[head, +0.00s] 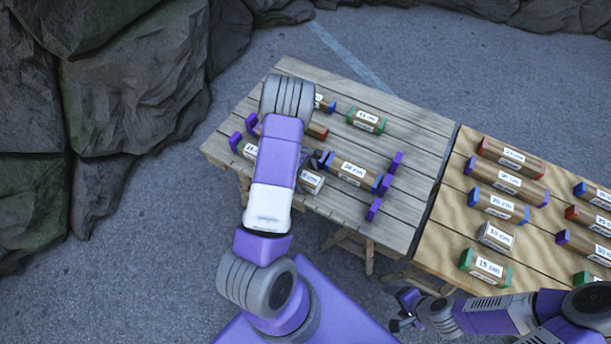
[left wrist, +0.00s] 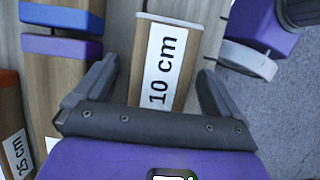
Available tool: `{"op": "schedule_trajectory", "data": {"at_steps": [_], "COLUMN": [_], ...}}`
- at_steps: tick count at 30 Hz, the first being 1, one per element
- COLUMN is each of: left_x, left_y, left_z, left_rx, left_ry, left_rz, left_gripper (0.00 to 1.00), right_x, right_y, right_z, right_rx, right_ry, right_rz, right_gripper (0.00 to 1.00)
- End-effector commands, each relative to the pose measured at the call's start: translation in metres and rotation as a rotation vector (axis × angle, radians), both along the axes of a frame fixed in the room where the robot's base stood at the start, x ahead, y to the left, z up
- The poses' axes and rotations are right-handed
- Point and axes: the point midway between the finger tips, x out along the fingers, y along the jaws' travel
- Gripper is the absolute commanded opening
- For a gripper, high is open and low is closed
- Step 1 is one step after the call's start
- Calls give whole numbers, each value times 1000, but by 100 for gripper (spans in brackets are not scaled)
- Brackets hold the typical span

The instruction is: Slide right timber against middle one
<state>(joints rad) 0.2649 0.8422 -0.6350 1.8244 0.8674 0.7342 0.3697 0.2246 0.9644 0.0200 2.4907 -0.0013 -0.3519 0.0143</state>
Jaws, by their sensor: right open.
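Several labelled timbers lie on the left table (head: 405,225). A timber marked 10 cm (head: 311,183) lies near its front edge; it also shows in the left wrist view (left wrist: 172,92). My left gripper (head: 313,160) is open above it, with one finger on each side in the wrist view (left wrist: 155,85); contact cannot be told. A blue-ended 20 cm timber (head: 352,170) lies just right of it in the head view. Another labelled timber (head: 249,151) is partly hidden by my left arm at the left. My right gripper (head: 402,310) is open and empty, in front of the tables.
Purple stops stand at the left table's left side (head: 236,142) and right side (head: 375,209). A green-ended 15 cm timber (head: 367,120) lies further back. The right table (head: 450,225) holds several more timbers. The left table's back right is clear.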

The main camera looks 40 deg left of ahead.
Motion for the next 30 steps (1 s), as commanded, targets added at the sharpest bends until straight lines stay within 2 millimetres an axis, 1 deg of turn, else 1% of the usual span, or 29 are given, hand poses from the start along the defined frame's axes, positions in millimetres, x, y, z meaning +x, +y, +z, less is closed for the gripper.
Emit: {"op": "schedule_trajectory", "data": {"at_steps": [5, 8, 11, 15, 18, 21, 24, 30], "left_x": [0, 0, -1, -3, -5, -6, -6, -7], "left_y": [-2, 1, 6, 15, 21, 25, 27, 27], "left_z": [0, 7, 21, 44, 58, 66, 70, 70], "left_rx": [-3, -3, -2, -1, -1, -1, -1, -1], "left_ry": [0, -1, -2, -3, -3, -2, 0, 1], "left_rz": [-1, -1, 1, 0, 0, 1, 1, 0], "left_gripper": [98, 98, 98, 98, 98, 98, 98, 98], "right_x": [0, 0, 0, 0, 0, 0, 0, 0], "right_y": [0, 0, 0, 0, 0, 0, 0, 0], "right_z": [0, 3, 9, 17, 22, 25, 25, 25], "right_rx": [0, 0, 0, 0, 0, 0, 0, 0], "right_ry": [0, 0, 0, 0, 0, 0, 0, 0], "right_rz": [0, 0, 0, 0, 0, 0, 0, 0], "right_gripper": [77, 77, 77, 77, 77, 77, 77, 77]}}
